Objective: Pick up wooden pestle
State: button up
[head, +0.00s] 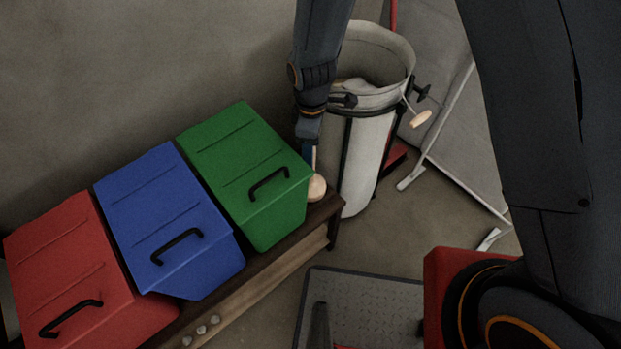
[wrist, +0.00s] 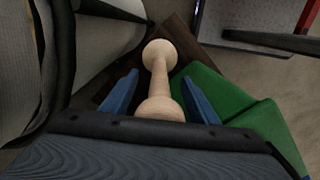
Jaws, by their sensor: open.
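The wooden pestle (wrist: 159,75) is pale wood with a round knob at each end and a thinner middle. In the wrist view it lies between the two blue fingers of my gripper (wrist: 160,92), which are apart on either side of it with gaps showing. In the head view the pestle's rounded end (head: 316,188) shows at the end of the dark bench, beside the green bin. My gripper (head: 311,155) points down over it there, and most of the pestle is hidden behind the gripper and bin.
A green bin (head: 245,170), a blue bin (head: 165,215) and a red bin (head: 85,270) stand in a row on the dark bench (head: 262,281). A tall whitish laundry bag (head: 362,165) stands close right of the gripper.

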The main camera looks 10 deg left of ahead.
jog(key=shift+c, duration=0.4)
jog(key=c, duration=0.7)
jog(key=shift+c, duration=1.2)
jog(key=shift+r, duration=0.1)
